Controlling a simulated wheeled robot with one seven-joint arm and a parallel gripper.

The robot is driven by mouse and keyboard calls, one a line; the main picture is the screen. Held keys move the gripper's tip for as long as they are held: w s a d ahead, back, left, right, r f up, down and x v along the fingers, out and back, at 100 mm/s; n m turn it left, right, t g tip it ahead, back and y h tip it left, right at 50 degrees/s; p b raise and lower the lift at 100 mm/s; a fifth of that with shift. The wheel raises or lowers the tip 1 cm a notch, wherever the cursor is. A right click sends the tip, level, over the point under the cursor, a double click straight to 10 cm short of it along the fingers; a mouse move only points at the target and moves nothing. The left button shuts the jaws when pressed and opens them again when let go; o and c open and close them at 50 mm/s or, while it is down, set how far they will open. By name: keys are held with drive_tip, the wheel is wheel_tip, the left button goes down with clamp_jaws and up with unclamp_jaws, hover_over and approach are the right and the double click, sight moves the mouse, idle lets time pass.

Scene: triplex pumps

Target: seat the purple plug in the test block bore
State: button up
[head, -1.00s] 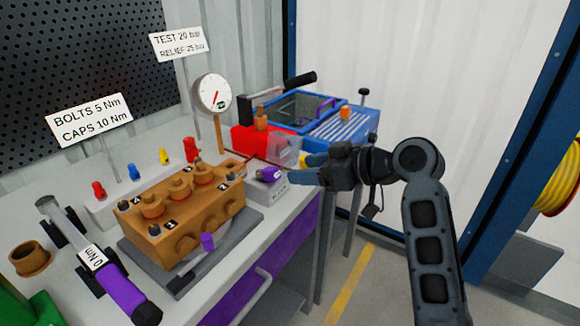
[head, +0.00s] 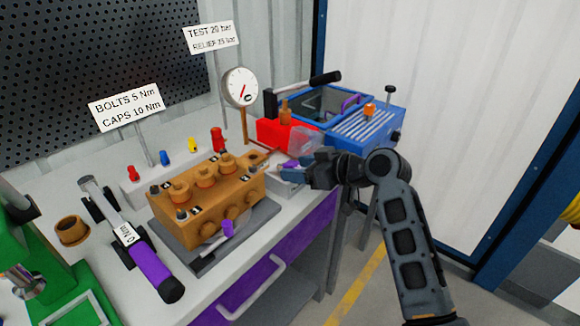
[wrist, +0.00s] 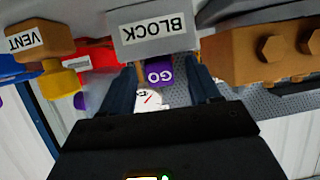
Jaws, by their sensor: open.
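The purple plug (head: 290,163), marked GO, is at the top of the small grey test block (head: 284,181) at the bench's right end. In the wrist view, the plug (wrist: 159,74) shows between my two dark blue fingers, beside the grey face labelled BLOCK (wrist: 153,28). My gripper (head: 298,168) is open, with one finger on each side of the plug. It also shows in the wrist view (wrist: 163,82). I cannot tell whether the fingers touch the plug. The bore is hidden, so how deep the plug sits cannot be seen.
The orange-brown pump (head: 205,199) stands on a grey plate left of the block. A purple piece (head: 227,228) is at its front. Behind are a red box (head: 285,134), a gauge (head: 240,88) and a blue case (head: 362,130). A purple-handled tool (head: 150,262) lies front left.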

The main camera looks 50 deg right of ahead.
drive_tip(key=shift+c, duration=0.3)
drive_tip(key=c, duration=1.1)
drive_tip(key=shift+r, duration=0.15)
